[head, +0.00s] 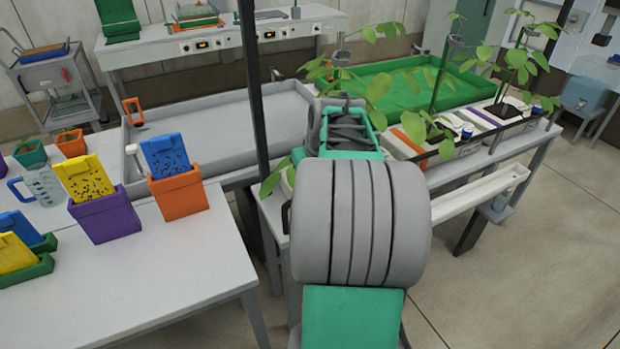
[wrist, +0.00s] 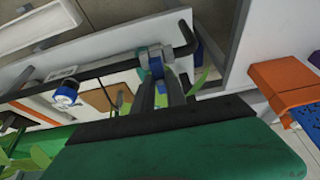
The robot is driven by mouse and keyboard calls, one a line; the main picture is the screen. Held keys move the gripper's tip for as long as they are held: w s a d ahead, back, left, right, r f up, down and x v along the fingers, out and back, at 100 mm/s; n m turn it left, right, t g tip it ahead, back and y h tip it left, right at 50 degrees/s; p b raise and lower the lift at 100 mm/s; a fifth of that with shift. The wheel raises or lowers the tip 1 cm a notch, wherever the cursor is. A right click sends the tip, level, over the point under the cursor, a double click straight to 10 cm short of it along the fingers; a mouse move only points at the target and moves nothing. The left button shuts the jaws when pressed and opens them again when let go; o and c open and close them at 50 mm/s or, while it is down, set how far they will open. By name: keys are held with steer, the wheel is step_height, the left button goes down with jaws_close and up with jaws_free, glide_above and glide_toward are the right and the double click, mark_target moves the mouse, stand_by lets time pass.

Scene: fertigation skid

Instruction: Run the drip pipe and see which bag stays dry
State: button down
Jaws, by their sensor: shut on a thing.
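In the wrist view, my gripper (wrist: 165,92) has its dark fingers together at a blue valve handle (wrist: 150,58) on the black drip pipe (wrist: 105,69). The fingers appear closed on the handle; its exact turn is hard to tell. In the head view my arm hides the fingers and the valve. The drip pipe (head: 485,140) runs right along a row of pale grow bags with plants. An orange-banded bag (head: 406,142) and a purple-banded bag (head: 484,117) show. Blue-and-white fittings (head: 467,131) sit by the pipe. I cannot tell whether any bag is wet.
A white gutter (head: 480,196) runs along the bench front. A green tray (head: 400,84) lies behind the bags. A black post (head: 253,90) stands left of my arm. The left table (head: 150,275) holds purple and orange boxes with cards; its front is clear.

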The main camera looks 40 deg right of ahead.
steer(key=c, duration=1.4)
jaws_free()
steer(key=shift+o, duration=0.2)
steer(key=d+v, duration=0.1)
steer(key=v, duration=0.6)
steer(key=shift+a+r, duration=0.4)
steer(key=shift+a, duration=0.15)
steer(key=shift+s, duration=0.15)
